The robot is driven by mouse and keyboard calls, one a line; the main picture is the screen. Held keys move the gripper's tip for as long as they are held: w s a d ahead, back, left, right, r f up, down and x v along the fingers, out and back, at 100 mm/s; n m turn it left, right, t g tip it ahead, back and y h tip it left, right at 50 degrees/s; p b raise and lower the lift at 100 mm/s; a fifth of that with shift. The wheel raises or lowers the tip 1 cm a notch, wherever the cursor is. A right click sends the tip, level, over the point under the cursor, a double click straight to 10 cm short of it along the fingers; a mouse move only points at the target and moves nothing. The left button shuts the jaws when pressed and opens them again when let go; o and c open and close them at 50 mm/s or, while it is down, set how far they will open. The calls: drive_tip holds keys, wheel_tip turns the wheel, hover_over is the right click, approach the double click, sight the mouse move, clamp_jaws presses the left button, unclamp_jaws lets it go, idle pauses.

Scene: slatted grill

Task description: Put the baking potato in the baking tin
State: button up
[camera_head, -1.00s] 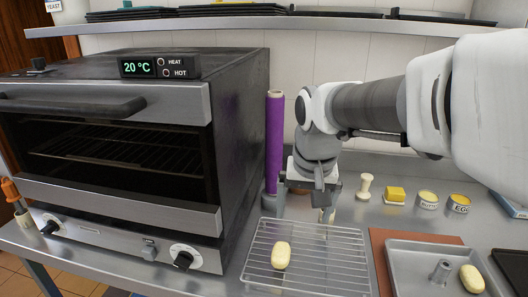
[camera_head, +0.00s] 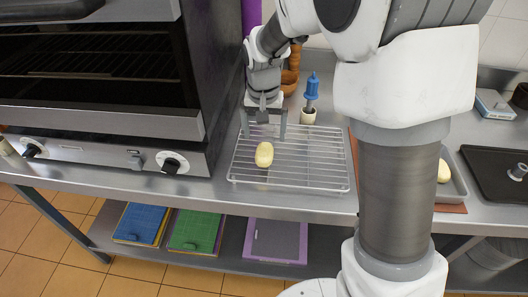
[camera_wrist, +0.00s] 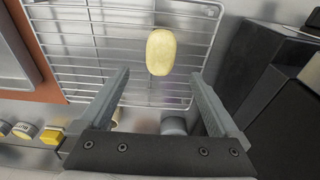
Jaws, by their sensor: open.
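My gripper (camera_head: 264,131) is open and empty, just behind this potato in the head view. In the wrist view the potato (camera_wrist: 161,52) shows beyond and between the fingertips (camera_wrist: 161,74), not held. A grey tin (camera_head: 456,190) stands right of the rack, partly hidden by my arm, with a second potato (camera_head: 443,171) in it. A dark tin (camera_head: 485,172) with a post is farther right.
The oven (camera_head: 90,80) stands close on the left of the rack. A blue-handled tool in a holder (camera_head: 311,88) stands behind the rack. A brown board (camera_head: 452,208) lies under the grey tin. Coloured boards (camera_head: 195,230) lie on the lower shelf.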

sight(264, 149)
wheel_tip(264, 149, down, 7)
drive_tip(key=shift+w+f, duration=0.15)
idle(0.4)
clamp_jaws()
drive_tip(key=shift+r, duration=0.45)
drive_tip(key=r, duration=0.3)
drive_tip(key=shift+d+r, duration=0.4)
drive_tip(key=s+d+r, duration=0.1)
drive_tip(key=d+r, duration=0.5)
drive_tip(key=d, duration=0.5)
drive_tip(key=shift+s+r, duration=0.2)
drive_tip(key=shift+s, duration=0.2)
